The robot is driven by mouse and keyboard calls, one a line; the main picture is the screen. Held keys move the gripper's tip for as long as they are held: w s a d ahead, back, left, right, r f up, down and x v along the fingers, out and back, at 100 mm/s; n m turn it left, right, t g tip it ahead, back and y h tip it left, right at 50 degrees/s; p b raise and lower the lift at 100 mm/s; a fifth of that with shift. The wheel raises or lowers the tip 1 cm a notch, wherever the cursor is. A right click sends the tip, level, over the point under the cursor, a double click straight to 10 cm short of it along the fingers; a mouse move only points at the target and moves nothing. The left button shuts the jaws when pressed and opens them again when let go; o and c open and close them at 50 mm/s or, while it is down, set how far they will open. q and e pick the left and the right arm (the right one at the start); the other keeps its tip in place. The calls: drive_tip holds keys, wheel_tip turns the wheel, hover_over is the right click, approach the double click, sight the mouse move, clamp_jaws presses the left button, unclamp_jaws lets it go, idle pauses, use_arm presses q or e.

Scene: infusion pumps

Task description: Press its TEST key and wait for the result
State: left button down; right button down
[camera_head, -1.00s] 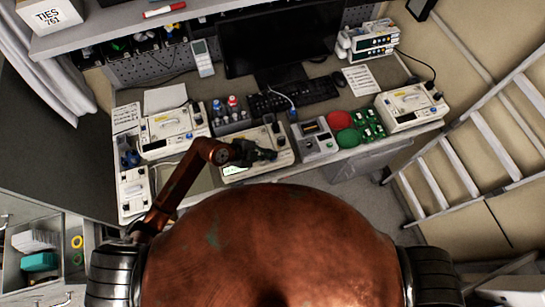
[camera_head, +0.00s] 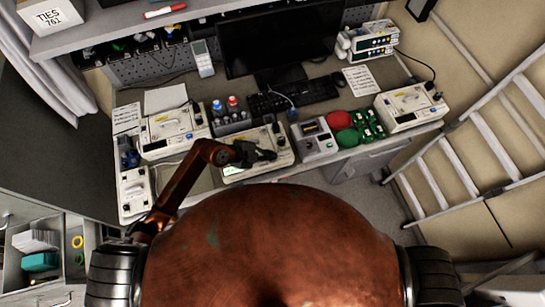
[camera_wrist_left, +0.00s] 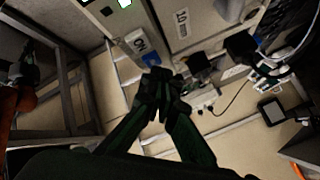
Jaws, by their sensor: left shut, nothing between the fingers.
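A cream pump (camera_head: 282,158) stands at the front middle of the bench, partly hidden by my left arm. My left gripper (camera_head: 268,155) is over its top and front part, with fingers shut and empty. In the left wrist view the closed fingertips (camera_wrist_left: 160,80) are close to the lower edge of a pale device housing (camera_wrist_left: 112,22) with a small lit display and a blue label. I cannot tell whether they touch it. The TEST key cannot be made out. My right gripper is not in view.
Similar cream units stand to the left (camera_head: 175,132) and right (camera_head: 410,107). A grey box with a small screen (camera_head: 315,140) stands beside the middle pump, near red and green round items (camera_head: 340,120). A monitor (camera_head: 275,45) and keyboard (camera_head: 292,95) are behind. A ladder (camera_head: 485,130) leans at right.

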use_arm(q)
drive_tip(key=shift+f, duration=0.45)
idle(0.9)
drive_tip(key=shift+r+p, duration=0.85)
drive_tip(key=shift+p, duration=0.3)
wheel_tip(320, 180, up, 5)
drive_tip(key=p, duration=0.6)
drive_tip(key=shift+r, duration=0.1)
